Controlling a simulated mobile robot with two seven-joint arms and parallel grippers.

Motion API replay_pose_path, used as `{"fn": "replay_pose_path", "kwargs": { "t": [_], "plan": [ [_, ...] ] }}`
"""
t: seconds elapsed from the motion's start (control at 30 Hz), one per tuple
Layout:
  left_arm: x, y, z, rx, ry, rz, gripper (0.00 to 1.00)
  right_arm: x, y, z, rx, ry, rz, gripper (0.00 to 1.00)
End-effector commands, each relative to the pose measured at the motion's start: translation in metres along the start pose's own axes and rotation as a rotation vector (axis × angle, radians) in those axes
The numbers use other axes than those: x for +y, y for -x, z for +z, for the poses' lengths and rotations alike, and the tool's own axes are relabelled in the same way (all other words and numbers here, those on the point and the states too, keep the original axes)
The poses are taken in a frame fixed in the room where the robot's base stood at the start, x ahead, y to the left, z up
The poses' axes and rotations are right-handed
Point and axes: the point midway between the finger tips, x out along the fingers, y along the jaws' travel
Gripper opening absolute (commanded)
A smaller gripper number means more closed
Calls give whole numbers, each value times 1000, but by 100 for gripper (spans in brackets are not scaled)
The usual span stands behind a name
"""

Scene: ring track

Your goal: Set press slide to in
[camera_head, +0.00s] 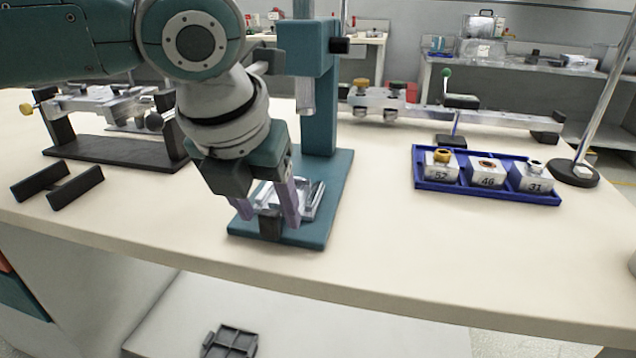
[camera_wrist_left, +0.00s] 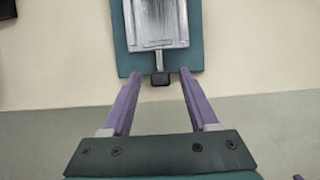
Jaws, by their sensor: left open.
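The press (camera_head: 322,110) has a teal base and column with a metal ram hanging over the base. Its slide (camera_head: 309,200) is a silvery metal plate on the base, partly hidden by my gripper. A small dark handle (camera_head: 270,226) is at its front end. The wrist view shows the slide (camera_wrist_left: 155,22), a short rod and the dark handle (camera_wrist_left: 160,79) at the base's near edge. My left gripper (camera_head: 267,218) is open, its purple fingers pointing down at the handle. In the wrist view its fingertips (camera_wrist_left: 159,75) lie on either side of the handle, with gaps.
A blue tray (camera_head: 488,193) with three numbered blocks stands to the right. A metal rail fixture (camera_head: 450,113) is behind it. A dark-based fixture (camera_head: 110,150) and two black bars (camera_head: 58,186) are at left. The table front right of the press is clear.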

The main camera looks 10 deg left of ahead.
Motion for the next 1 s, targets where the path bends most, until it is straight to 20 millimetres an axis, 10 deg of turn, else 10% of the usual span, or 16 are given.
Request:
{"fn": "replay_pose_path", "kwargs": {
  "t": [0.4,1.0],
  "plan": [
    [0,-13,0,-1,-1,-1,60,0,-4,1,1,0,0,77],
    [0,-13,0,-1,-1,0,0,0,-4,1,1,1,0,77]
  ]
}}
